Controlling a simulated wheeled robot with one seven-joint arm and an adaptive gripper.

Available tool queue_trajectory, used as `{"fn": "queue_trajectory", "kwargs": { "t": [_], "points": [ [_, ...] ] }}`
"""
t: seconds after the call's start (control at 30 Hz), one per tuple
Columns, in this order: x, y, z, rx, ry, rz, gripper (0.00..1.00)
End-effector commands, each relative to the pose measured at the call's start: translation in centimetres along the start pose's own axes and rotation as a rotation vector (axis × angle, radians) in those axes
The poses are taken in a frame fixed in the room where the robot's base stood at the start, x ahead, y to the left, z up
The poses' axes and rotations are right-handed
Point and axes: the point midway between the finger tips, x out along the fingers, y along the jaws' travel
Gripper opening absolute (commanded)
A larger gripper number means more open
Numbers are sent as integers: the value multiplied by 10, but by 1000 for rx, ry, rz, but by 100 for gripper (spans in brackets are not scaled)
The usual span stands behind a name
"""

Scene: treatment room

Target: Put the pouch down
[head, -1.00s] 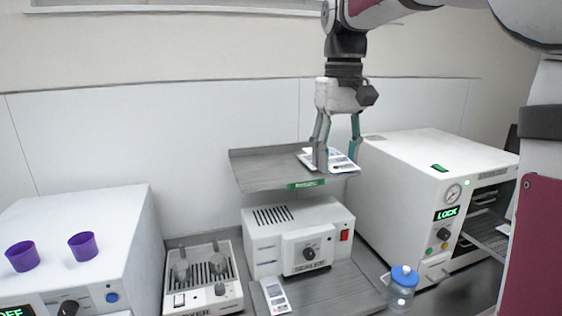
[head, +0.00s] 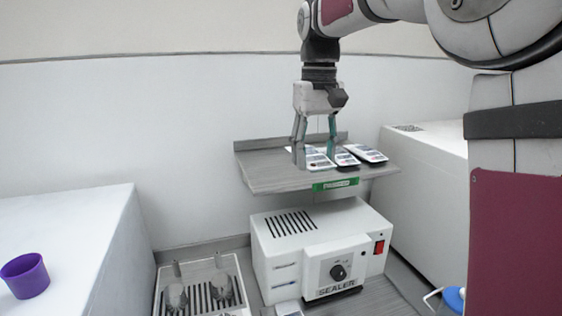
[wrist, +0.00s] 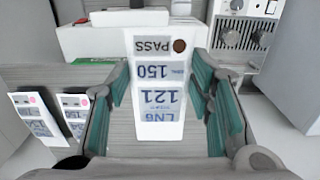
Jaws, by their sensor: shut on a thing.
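My gripper (head: 316,156) is shut on a white pouch, low over the left part of the grey shelf (head: 270,180). In the wrist view the pouch (wrist: 160,88) lies between the teal finger pads, its label upside down with "PASS", "150" and "121" and a brown dot. In the head view it (head: 319,162) is partly hidden by the fingers. I cannot tell whether it touches the shelf. Two similar pouches (head: 346,158) (head: 368,153) lie on the shelf to its right; they show at the left in the wrist view (wrist: 75,104) (wrist: 38,118).
The shelf has a green label (head: 335,184) on its front edge and a raised back lip. Below it stands a white sealer (head: 290,245). A white machine (head: 425,190) is close on the right. A purple cup (head: 25,277) stands on a white unit at left. The shelf's left part is bare.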

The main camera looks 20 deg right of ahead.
Motion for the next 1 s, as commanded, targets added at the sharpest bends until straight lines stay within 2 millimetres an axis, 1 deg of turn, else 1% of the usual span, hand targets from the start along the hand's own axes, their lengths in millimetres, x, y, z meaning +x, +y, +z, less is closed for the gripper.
{"fn": "queue_trajectory", "kwargs": {
  "t": [0.03, 0.3, 0.4, 0.5, 0.67, 0.9, 1.0],
  "points": [
    [2, -8, -11, -4, -2, -1, 26],
    [8, -44, -65, -3, -1, -1, 26],
    [10, -54, -81, -1, -1, -1, 26],
    [11, -61, -91, -2, -1, -1, 26],
    [14, -65, -96, 1, -2, 0, 26],
    [42, -64, -95, 1, -3, 0, 26],
    [46, -64, -96, 1, 0, 0, 26]
  ]
}}
